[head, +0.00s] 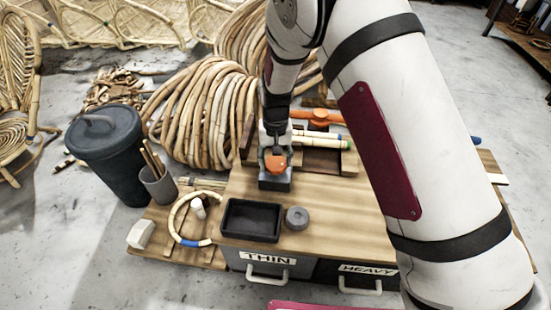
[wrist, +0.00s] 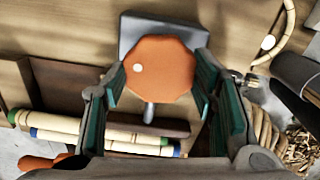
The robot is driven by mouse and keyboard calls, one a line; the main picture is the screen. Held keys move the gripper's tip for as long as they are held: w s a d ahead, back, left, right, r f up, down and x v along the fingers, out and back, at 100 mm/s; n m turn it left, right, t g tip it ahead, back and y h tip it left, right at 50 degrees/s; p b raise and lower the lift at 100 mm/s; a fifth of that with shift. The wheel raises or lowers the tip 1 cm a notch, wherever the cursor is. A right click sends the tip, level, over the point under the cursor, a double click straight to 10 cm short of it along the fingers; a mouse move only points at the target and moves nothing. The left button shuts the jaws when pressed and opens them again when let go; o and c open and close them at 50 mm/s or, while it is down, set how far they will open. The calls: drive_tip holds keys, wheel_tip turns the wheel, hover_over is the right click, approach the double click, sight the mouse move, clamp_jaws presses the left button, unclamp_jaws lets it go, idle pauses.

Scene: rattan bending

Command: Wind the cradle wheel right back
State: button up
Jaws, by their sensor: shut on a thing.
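The cradle wheel is an orange, many-sided knob (wrist: 160,68) with a white dot near its left side in the wrist view. It sits on a dark grey block on the bench, and also shows in the head view (head: 275,163). My gripper (wrist: 160,80) reaches down over it, with one finger on each side, shut on the wheel. In the head view my gripper (head: 275,150) partly hides the wheel. Poles with green and blue bands (head: 325,141) lie beside the block in a wooden cradle (head: 325,161). An orange handle (head: 318,116) shows behind them.
A black tray (head: 251,238) and a round grey weight (head: 297,218) stand in front on the bench. A cup of sticks (head: 158,186), a cane ring (head: 178,234) and a dark bin (head: 108,155) are at left. Rattan coils (head: 205,110) lie behind. My arm hides the right side.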

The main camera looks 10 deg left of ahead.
drive_tip(key=n+p, duration=0.1)
drive_tip(key=n, duration=0.3)
drive_tip(key=shift+n+p, duration=0.3)
drive_tip(key=n+p, duration=0.1)
drive_tip(key=n, duration=0.4)
drive_tip(key=shift+p, duration=0.3)
drive_tip(key=n+p, duration=0.1)
drive_tip(key=n, duration=0.5)
drive_tip(key=n+p, duration=0.1)
drive_tip(key=n, duration=0.3)
drive_tip(key=shift+n+p, duration=0.3)
drive_tip(key=shift+p, duration=0.05)
drive_tip(key=o, duration=1.1)
drive_tip(key=shift+o, duration=0.2)
